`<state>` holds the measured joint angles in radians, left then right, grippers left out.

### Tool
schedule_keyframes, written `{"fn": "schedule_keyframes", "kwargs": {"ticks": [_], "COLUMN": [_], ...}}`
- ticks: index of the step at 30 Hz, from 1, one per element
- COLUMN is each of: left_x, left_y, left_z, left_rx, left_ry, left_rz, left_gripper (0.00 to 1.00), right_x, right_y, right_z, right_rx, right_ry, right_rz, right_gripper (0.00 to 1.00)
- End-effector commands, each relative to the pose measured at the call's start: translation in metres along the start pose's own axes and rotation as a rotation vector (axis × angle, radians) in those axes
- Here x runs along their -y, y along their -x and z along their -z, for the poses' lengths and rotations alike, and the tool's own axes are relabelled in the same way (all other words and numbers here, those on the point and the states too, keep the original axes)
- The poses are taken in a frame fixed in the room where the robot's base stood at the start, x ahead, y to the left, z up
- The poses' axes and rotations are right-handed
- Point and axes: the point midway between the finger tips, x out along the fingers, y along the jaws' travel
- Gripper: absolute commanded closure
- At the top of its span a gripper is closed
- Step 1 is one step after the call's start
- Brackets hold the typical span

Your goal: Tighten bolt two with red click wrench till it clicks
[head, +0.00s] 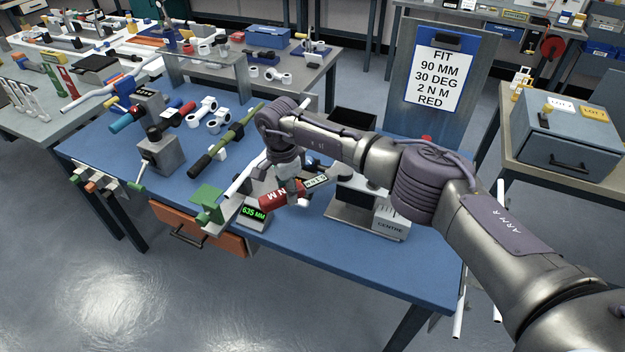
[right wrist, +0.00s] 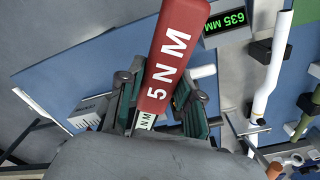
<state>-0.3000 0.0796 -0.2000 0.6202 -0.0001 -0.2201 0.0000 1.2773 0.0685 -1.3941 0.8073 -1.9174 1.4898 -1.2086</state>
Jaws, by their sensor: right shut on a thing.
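My right gripper (head: 291,186) is shut on a red click wrench (head: 270,201) over the front of the blue bench. In the right wrist view the gripper (right wrist: 162,105) has its fingers on both sides of the wrench (right wrist: 168,62), whose red body reads "5 N M". A small white label at the wrench's other end shows to the right of the gripper in the head view. A white tube (head: 243,176) runs beside the wrench, close to a green block (head: 208,203) and a display (head: 254,214) reading "635 MM". I cannot pick out bolt two. My left gripper is out of view.
A sign (head: 443,80) reads "FIT 90 MM 30 DEG 2 N M RED". A box marked "CENTRE" (head: 390,225) stands right of the gripper. A green-and-black tool (head: 232,137), a grey vise-like block (head: 162,156) and white clamps (head: 205,113) occupy the bench's left. The blue front right (head: 330,245) is clear.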

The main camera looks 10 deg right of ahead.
Motion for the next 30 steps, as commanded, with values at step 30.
{"fn": "schedule_keyframes", "kwargs": {"ticks": [30], "left_x": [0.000], "left_y": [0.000], "left_z": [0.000], "left_rx": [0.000], "left_ry": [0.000], "left_rz": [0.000], "left_gripper": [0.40], "right_x": [0.000], "right_y": [0.021], "right_z": [0.000], "right_rx": [0.000], "right_ry": [0.001], "right_rz": [0.002], "right_gripper": [1.00]}}
